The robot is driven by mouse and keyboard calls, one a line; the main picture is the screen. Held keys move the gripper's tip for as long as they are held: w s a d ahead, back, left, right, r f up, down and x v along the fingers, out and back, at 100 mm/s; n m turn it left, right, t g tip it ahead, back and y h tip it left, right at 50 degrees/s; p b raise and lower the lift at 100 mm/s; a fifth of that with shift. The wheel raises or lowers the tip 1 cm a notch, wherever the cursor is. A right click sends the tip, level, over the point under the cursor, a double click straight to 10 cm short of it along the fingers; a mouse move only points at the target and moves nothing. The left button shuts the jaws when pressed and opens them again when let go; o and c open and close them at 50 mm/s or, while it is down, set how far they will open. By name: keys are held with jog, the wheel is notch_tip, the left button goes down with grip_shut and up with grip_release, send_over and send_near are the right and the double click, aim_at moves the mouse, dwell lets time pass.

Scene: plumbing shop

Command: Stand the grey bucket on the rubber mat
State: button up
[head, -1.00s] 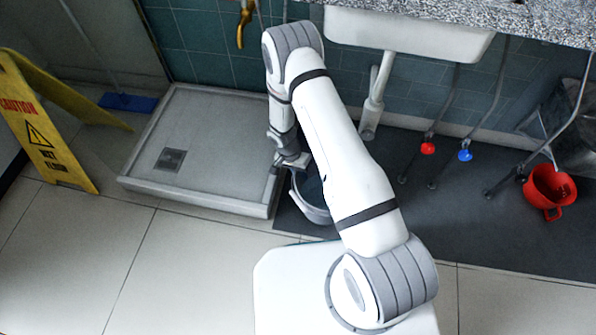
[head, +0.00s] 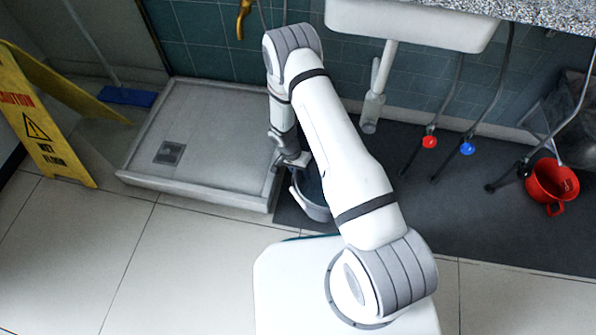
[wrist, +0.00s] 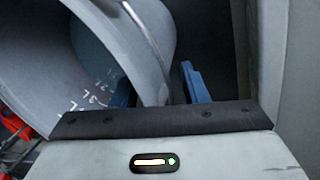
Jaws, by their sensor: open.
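My gripper (head: 293,163) is at the bucket's left rim, pointing down. In the wrist view the bucket (wrist: 75,60) fills the left and centre. Its rim edge passes between the two blue fingers of my gripper (wrist: 160,90), which are apart. Whether either finger touches the wall, I cannot tell.
A raised shower tray (head: 210,140) stands left of the mat. A red pot (head: 551,185) is on the mat at right, near hoses with red and blue taps (head: 467,148). A sink (head: 410,25) hangs above. A yellow caution sign (head: 45,135) stands far left.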

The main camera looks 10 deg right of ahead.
jog(key=shift+r, duration=0.1)
jog(key=p+v, duration=0.4)
jog(key=v, duration=0.8)
jog(key=shift+p, duration=0.35)
jog(key=shift+s+a, duration=0.1)
